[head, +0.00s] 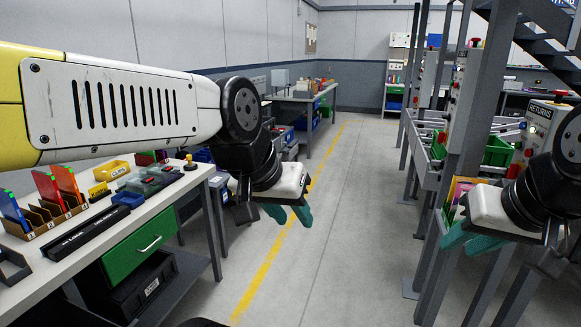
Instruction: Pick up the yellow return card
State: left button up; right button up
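A yellow card-like item (463,186) shows among pink and purple ones in a holder at the right, just behind my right gripper. The gripper and arm hide much of this group, so I cannot tell its full shape. My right gripper (470,242) points down and left in front of the holder. Its teal fingers look apart, with nothing seen between them. My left gripper (292,217) hangs over the open aisle, well left of the cards. Its teal fingers are apart and empty.
A sign reading RETURNS (540,111) is on a unit at the right. Green bins (497,151) sit on the rack there. A workbench (120,215) with colored cards, bins and a green drawer stands at the left. The aisle floor (340,220) between is clear.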

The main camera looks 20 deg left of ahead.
aim_at(93, 191)
jog(key=i+j+u, duration=0.1)
jog(key=i+u, duration=0.7)
jog(key=i+l+u, duration=0.15)
jog(key=i+u, duration=0.2)
jog(key=i+l+u, duration=0.2)
jog(key=u, duration=0.2)
jog(key=i+u, duration=0.25)
jog(key=u, duration=0.2)
jog(key=i+l+u, duration=0.1)
jog(key=i+u, duration=0.15)
jog(key=u, duration=0.15)
jog(key=i+l+u, duration=0.2)
jog(key=u, duration=0.25)
jog(key=i+l+u, duration=0.2)
jog(key=u, duration=0.25)
jog(key=i+l+u, duration=0.1)
jog(key=l+u, duration=0.3)
jog(key=i+l+u, duration=0.25)
jog(key=l+u, duration=0.25)
jog(key=i+l, duration=0.05)
jog(key=l, duration=0.05)
